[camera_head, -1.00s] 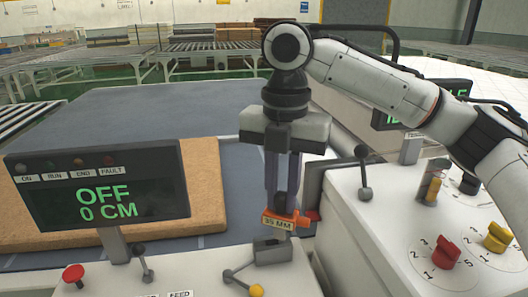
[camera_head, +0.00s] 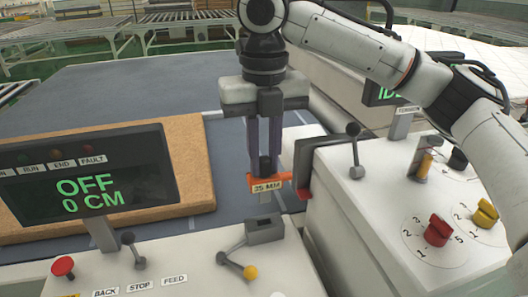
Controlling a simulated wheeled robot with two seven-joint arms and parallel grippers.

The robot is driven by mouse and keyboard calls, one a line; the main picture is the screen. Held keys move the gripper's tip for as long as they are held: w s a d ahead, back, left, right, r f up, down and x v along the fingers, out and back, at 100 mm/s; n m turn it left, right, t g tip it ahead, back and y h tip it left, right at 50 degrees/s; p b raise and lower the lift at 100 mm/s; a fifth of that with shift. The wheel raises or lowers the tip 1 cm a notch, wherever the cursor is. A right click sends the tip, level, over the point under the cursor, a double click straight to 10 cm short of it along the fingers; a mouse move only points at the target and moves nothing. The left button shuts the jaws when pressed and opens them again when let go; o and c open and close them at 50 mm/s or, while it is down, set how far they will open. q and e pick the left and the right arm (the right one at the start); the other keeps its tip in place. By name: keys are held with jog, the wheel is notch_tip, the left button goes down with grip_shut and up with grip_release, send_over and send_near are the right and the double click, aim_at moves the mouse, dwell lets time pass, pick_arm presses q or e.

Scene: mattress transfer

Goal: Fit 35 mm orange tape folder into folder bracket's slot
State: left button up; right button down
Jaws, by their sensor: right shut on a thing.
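The orange tape folder (camera_head: 284,178) carries a label reading 35 MM, with a pale tab (camera_head: 265,196) hanging below it. My right gripper (camera_head: 265,160) points down and is shut on the folder, holding it upright in the air. What looks like the folder bracket is a grey block (camera_head: 265,231) with a dark slot on top, at the edge of the white front console. In the picture the folder hangs above the block, with a clear gap between them. My left gripper is not in view.
A lever with a yellow knob (camera_head: 250,272) stands at the block's left. A dark frame with a red part (camera_head: 304,193) is close to the folder's right. The right console (camera_head: 390,210) has dials and a lever (camera_head: 355,152). A display (camera_head: 85,178) reads OFF, 0 CM.

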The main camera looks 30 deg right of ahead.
aim_at(264, 181)
jog(key=shift+f, duration=2.35)
jog(key=shift+f, duration=0.25)
